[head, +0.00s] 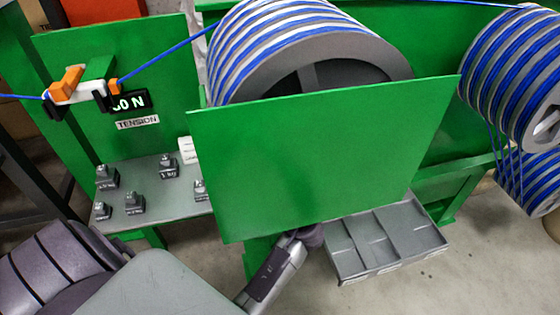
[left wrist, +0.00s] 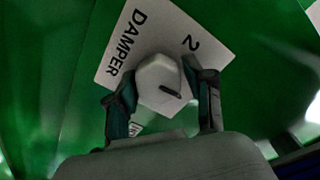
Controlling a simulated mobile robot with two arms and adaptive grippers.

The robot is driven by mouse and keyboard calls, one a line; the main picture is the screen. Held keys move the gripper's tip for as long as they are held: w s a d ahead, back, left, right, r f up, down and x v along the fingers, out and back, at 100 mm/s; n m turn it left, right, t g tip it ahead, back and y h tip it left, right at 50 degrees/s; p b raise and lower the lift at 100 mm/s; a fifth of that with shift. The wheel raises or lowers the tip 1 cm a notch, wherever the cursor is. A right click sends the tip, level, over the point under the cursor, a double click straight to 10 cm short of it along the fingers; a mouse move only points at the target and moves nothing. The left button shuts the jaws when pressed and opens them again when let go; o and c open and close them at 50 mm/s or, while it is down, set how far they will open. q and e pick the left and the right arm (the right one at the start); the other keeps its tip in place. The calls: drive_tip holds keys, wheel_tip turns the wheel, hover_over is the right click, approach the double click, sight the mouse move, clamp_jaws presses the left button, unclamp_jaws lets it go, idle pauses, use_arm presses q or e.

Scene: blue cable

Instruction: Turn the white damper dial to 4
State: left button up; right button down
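The white damper dial (left wrist: 158,78) is a faceted knob on a white plate (left wrist: 170,22) lettered DAMPER, with a 2 at the upper right. Its dark pointer line is turned to the lower right in the picture, away from the 2. Another marking by the left finger is partly hidden. My left gripper (left wrist: 160,76) has one finger on each side of the dial, with the tips against it. In the head view the dial and left gripper are not seen. My right gripper is not in view.
A large green panel (head: 320,150) stands in front of a drum of blue cable (head: 290,45). A grey compartment tray (head: 385,245) lies at the lower right. Several small weights sit on a shelf (head: 165,210) at the left, under a tension display (head: 130,102).

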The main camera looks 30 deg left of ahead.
use_arm(q)
drive_tip(key=shift+o, duration=0.8)
drive_tip(key=shift+f, duration=0.1)
